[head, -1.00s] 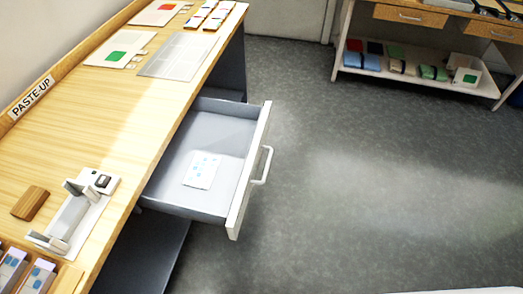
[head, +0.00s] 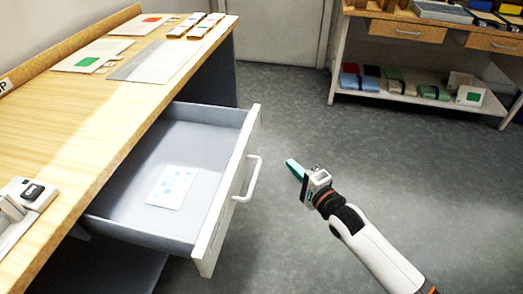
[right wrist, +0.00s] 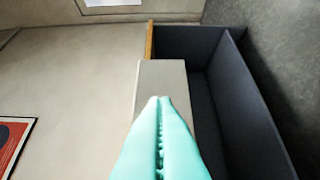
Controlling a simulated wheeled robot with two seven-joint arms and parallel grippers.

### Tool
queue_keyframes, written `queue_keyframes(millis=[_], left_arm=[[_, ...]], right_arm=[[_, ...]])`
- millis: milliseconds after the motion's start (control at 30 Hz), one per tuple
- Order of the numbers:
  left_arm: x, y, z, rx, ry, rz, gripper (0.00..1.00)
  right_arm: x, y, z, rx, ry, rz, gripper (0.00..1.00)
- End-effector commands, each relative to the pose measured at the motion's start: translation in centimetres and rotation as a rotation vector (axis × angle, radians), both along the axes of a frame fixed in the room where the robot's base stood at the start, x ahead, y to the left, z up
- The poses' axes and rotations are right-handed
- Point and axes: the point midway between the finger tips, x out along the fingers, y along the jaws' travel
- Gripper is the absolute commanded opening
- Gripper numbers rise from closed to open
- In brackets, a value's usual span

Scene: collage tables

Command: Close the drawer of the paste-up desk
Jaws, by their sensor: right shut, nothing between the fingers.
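The paste-up desk (head: 110,100) stands at the left in the head view. Its drawer (head: 205,140) is pulled well out, with a white front and a white bar handle (head: 248,178). A white card with blue marks (head: 172,187) lies inside the drawer. My right gripper (head: 291,166) is shut and empty, to the right of the drawer front and apart from it in the picture. In the right wrist view its teal fingers (right wrist: 158,130) are together, pointing toward a pale panel and a dark open compartment. My left gripper is not in view.
The desk top holds sheets with red and green squares, a grey sheet (head: 150,62) and a small device (head: 28,193). A second table with a lower shelf (head: 400,92) stands at the back right. The grey floor (head: 300,110) between them is clear.

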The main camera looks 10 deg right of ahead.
Motion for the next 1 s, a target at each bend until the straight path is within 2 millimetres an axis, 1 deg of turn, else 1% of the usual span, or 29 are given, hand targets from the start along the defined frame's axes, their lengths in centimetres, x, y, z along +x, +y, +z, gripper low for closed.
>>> queue_keyframes(millis=[167,400,467,500,600,700,833,1000], left_arm=[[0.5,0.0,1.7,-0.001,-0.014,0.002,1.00],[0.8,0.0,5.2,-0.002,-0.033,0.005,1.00],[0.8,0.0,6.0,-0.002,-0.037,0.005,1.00],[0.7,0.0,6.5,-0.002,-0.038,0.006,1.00],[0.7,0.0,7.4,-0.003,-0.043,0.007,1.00],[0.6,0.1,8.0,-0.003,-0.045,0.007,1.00],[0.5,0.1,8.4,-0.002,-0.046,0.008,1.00],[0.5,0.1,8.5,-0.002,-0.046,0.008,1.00]], right_arm=[[3.0,1.5,0.0,0.000,-0.004,0.000,0.00],[7.6,3.9,-0.1,-0.003,-0.003,-0.001,0.00],[8.4,4.5,-0.1,-0.002,-0.001,-0.001,0.00],[8.5,5.3,-0.2,0.000,0.001,0.000,0.00],[8.8,6.6,-0.1,0.000,0.001,-0.001,0.00],[9.1,7.4,-0.1,-0.002,0.001,-0.001,0.00],[9.2,7.8,-0.1,-0.004,0.002,-0.002,0.00],[9.2,7.9,-0.1,-0.004,0.002,-0.002,0.00]])
